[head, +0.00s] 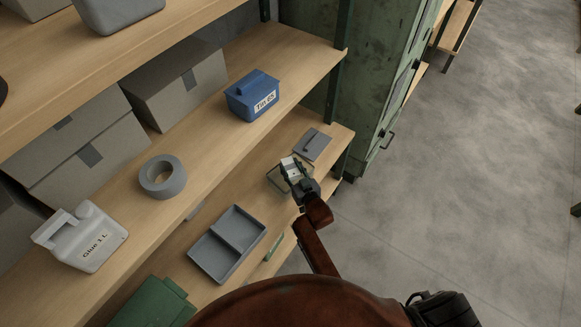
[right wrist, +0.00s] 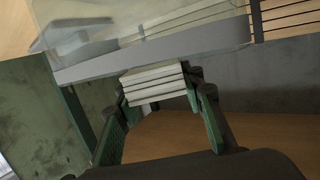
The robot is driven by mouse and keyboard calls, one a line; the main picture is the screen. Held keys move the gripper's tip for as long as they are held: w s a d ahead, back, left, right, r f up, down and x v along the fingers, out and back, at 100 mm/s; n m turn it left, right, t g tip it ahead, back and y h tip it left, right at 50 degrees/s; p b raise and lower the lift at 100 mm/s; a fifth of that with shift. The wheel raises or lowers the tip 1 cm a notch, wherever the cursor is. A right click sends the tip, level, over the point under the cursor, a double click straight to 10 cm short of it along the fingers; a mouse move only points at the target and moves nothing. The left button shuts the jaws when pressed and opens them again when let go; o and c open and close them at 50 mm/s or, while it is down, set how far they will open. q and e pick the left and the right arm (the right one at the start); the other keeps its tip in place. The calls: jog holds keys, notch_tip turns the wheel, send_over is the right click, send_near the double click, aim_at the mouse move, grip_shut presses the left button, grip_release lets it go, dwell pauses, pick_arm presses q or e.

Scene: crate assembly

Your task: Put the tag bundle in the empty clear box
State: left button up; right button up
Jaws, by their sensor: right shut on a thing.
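The tag bundle, a small white stack, shows at the right gripper's tip in the head view (head: 288,163) and as layered pale slabs in the right wrist view (right wrist: 153,84). My right gripper (head: 293,174) is shut on it, with green fingers either side in the right wrist view (right wrist: 155,95). The clear box (head: 273,182) stands on the lower shelf, directly under or beside the bundle, partly hidden by the gripper. See-through walls show beyond the bundle in the right wrist view (right wrist: 205,38). I cannot tell whether the bundle is inside the rim. My left gripper is not in view.
A grey flat lidded piece (head: 312,144) lies behind the clear box. A grey divided tray (head: 228,243) and a green container (head: 153,303) are to the left. The upper shelf holds a blue box (head: 252,95), tape roll (head: 162,177) and glue jug (head: 82,238). A green cabinet (head: 372,75) stands behind.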

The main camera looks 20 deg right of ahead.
jog(key=shift+f, duration=0.2)
jog(key=o, duration=1.2)
jog(key=shift+c, duration=0.2)
jog(key=shift+r, duration=0.15)
jog(key=shift+s+r, duration=0.1)
jog(key=shift+s, duration=0.2)
jog(key=p+v, duration=0.3)
jog(key=v, duration=0.8)
jog(key=s+d+f+g, duration=0.25)
jog(key=s+f, duration=0.55)
jog(key=f, duration=0.4)
jog(key=s+d+f+g, duration=0.25)
jog(key=s+f, duration=0.55)
jog(key=f, duration=0.5)
jog(key=s+d+f+g, duration=0.25)
jog(key=s+f, duration=0.55)
jog(key=f, duration=0.4)
jog(key=s+d+f+g, duration=0.1)
jog(key=s+f, duration=0.3)
jog(key=s, duration=0.7)
jog(key=s+d+f+g+h, duration=0.1)
jog(key=s+f+g, duration=0.3)
jog(key=s, duration=0.7)
jog(key=s+d+f+g, duration=0.3)
jog(key=s+f, duration=0.3)
jog(key=s, duration=0.5)
jog(key=shift+s+d+h, duration=0.25)
jog(key=shift+h, duration=0.15)
